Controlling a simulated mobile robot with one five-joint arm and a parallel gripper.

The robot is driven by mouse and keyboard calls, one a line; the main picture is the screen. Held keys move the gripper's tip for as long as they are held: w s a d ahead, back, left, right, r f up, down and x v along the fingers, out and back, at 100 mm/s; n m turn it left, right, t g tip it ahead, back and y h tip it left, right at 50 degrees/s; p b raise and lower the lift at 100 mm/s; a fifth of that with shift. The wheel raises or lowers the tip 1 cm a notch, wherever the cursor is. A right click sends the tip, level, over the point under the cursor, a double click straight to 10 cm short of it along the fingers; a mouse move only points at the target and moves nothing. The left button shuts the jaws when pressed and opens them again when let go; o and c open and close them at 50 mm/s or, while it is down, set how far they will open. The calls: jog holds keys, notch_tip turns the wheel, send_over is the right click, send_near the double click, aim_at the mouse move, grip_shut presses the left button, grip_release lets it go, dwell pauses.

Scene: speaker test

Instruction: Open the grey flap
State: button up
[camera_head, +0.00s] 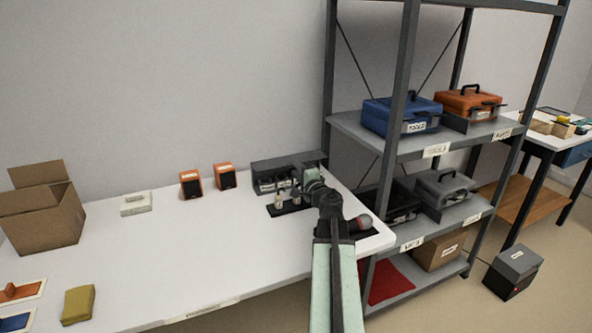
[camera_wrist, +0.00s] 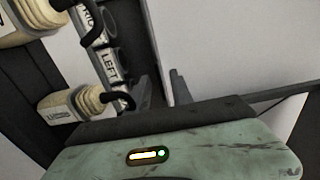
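A dark grey unit with a row of sockets (camera_head: 268,181) stands at the back right of the white table. My gripper (camera_head: 308,182) is at the right part of its front and hides some of it. I cannot clearly make out the grey flap, or whether my gripper touches it. The wrist view shows a socket strip marked LEFT (camera_wrist: 109,66) and two cream plugs, one of them low at the left (camera_wrist: 70,106). My gripper's green body fills the bottom there; its finger gap is unclear.
Two orange speakers (camera_head: 190,183) stand left of the unit. A dark mat (camera_head: 288,208) with small plugs lies before it. A red-grey round-ended thing (camera_head: 361,222) lies near the table's right edge. A metal shelf rack (camera_head: 397,100) rises close on the right. The table's middle is clear.

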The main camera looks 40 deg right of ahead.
grip_shut()
jog(key=shift+s, duration=0.1)
jog(key=shift+d, duration=0.2)
dwell(1.1)
